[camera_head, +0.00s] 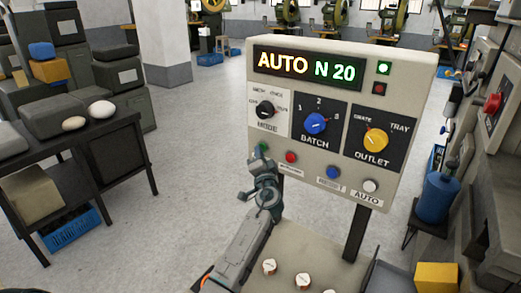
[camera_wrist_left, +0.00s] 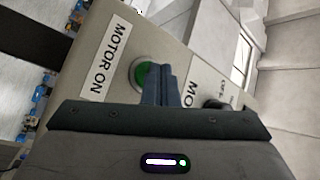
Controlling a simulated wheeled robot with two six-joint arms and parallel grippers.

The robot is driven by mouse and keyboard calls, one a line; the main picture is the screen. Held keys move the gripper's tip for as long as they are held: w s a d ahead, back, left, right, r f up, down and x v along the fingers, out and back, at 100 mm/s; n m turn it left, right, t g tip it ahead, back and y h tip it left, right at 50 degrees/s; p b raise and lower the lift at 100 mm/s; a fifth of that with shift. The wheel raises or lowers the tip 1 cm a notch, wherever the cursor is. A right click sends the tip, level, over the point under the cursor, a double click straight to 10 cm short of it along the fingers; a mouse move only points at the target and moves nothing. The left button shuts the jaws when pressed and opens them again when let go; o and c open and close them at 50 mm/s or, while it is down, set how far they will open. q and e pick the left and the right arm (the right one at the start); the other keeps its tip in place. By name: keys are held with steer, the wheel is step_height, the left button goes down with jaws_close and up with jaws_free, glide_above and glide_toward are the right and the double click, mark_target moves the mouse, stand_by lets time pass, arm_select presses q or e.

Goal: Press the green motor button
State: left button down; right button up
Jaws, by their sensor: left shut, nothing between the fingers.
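The green motor button (camera_wrist_left: 141,75) sits in a pale ring beside the "MOTOR ON" label (camera_wrist_left: 108,57) in the left wrist view. My left gripper (camera_wrist_left: 162,78) is shut and empty, its fingertips overlapping the right side of the button. I cannot tell whether they touch it. In the head view my left gripper (camera_head: 260,153) is at the lower left of the beige control panel (camera_head: 400,107), and largely hides the button. The display (camera_head: 307,69) reads "AUTO N 20". My right gripper is not in view.
Right of my left gripper on the panel are a red button (camera_head: 291,157), a blue button (camera_head: 333,172) and a white button (camera_head: 370,186). Above them are black, blue and yellow knobs. A dark table (camera_head: 110,143) stands left, with open floor between.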

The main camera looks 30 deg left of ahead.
arm_select(q)
steer(key=shift+s, duration=0.9)
steer(key=s, duration=0.3)
steer(key=s+p, duration=0.1)
steer(key=s, duration=0.1)
steer(key=shift+a, duration=0.25)
stand_by(0.5)
